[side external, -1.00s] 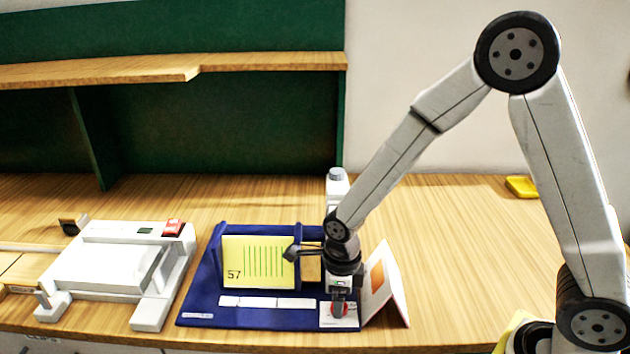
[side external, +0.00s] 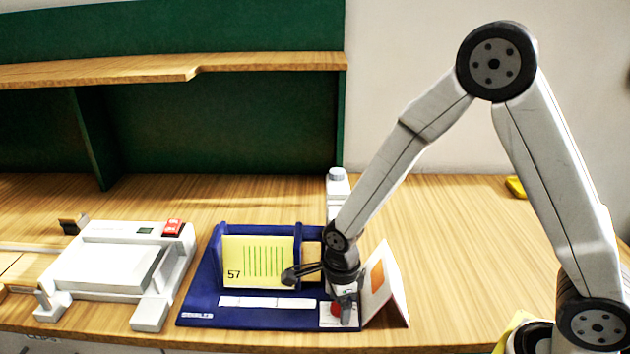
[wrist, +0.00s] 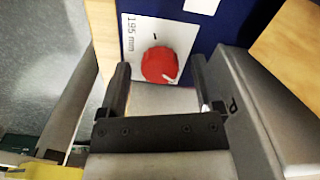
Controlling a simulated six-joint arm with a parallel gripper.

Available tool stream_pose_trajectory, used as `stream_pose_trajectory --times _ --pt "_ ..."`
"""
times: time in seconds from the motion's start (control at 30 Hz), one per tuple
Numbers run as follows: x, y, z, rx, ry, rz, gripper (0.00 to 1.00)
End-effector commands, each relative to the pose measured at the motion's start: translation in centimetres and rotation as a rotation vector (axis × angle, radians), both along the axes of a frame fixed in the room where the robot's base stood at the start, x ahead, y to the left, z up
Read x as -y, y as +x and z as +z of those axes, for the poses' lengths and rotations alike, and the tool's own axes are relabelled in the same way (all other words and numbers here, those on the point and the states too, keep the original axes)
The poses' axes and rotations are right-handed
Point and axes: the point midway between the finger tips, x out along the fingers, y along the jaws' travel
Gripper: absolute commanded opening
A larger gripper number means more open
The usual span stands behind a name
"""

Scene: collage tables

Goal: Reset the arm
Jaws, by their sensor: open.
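My gripper (wrist: 160,95) is low over the front right corner of a blue stand (side external: 200,302). Its two fingers are apart and nothing is between them in the wrist view. A red round knob or button (wrist: 160,65) on a white plate (wrist: 135,25) lies just beyond the fingertips, and it shows in the side view (side external: 337,307) right by the gripper. I cannot tell whether a finger touches it. My arm reaches down from the right in the side view.
The blue stand holds a yellow card (side external: 258,262) marked 57. A folded white card with an orange patch (side external: 388,283) stands at its right. A white bottle (side external: 338,185) is behind. A white machine (side external: 110,262) is at left. The table at right is mostly clear.

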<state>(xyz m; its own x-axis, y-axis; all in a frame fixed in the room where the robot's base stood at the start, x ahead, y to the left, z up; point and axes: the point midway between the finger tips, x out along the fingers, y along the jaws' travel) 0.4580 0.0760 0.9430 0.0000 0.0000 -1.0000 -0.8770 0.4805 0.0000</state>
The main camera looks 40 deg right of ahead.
Motion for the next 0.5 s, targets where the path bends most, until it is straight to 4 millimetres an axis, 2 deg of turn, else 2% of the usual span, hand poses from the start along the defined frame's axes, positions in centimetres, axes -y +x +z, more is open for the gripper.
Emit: stream_pose_trajectory --times 0.5 --pt "0.00 0.00 0.00 0.000 0.000 0.279 0.84"
